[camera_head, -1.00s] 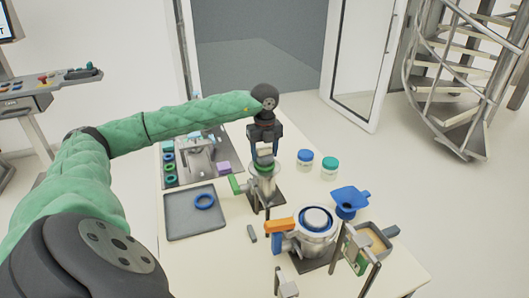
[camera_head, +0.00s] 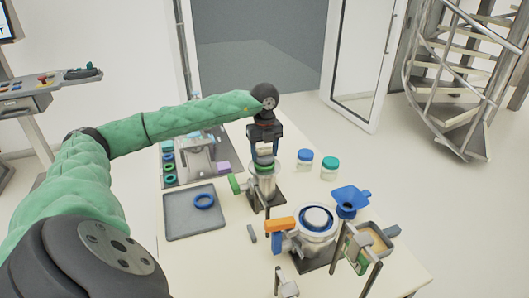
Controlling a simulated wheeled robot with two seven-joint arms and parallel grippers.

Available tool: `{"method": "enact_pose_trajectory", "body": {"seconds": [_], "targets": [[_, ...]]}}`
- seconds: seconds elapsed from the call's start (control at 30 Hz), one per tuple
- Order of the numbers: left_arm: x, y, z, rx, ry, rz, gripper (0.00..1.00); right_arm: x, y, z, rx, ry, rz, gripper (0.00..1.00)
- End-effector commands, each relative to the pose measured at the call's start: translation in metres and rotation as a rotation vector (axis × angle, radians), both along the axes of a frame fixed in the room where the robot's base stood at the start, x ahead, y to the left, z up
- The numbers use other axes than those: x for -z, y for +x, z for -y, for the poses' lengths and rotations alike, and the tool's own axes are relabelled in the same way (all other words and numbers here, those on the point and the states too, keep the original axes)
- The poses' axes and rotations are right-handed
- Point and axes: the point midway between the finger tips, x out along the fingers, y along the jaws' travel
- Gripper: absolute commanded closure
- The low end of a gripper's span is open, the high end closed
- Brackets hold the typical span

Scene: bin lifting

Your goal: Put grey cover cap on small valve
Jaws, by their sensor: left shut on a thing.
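The small valve (camera_head: 262,186) stands on a dark base plate in the middle of the table, with a green handle (camera_head: 235,184) to its left. A green ring (camera_head: 264,168) sits at its top. My left gripper (camera_head: 265,149) points down right above the valve and is shut on the grey cover cap (camera_head: 264,151). The cap is close over the green ring; I cannot tell whether they touch. My right gripper does not show.
A grey tray (camera_head: 180,226) with a blue ring lies left of the valve. A larger valve (camera_head: 316,240) with an orange handle stands in front. Two jars (camera_head: 305,160) and a blue funnel (camera_head: 350,199) are to the right. A small grey block (camera_head: 252,233) lies on the table.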

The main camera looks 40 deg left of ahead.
Motion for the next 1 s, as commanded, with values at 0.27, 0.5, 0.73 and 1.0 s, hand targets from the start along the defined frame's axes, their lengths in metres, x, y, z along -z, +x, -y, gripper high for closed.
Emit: {"method": "enact_pose_trajectory", "body": {"seconds": [0.27,0.5,0.73,1.0], "targets": [[0.0011,0.0000,0.0000,0.000,0.000,0.000,0.61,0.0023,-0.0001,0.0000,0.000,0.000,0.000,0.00],[0.0012,0.0000,0.0000,0.000,0.000,0.000,0.61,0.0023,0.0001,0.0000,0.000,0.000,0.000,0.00],[0.0026,0.0000,0.0000,0.000,0.000,0.000,0.61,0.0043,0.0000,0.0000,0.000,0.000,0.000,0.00],[0.0043,0.0000,0.0000,0.000,0.000,0.000,0.61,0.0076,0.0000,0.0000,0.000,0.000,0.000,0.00]]}}
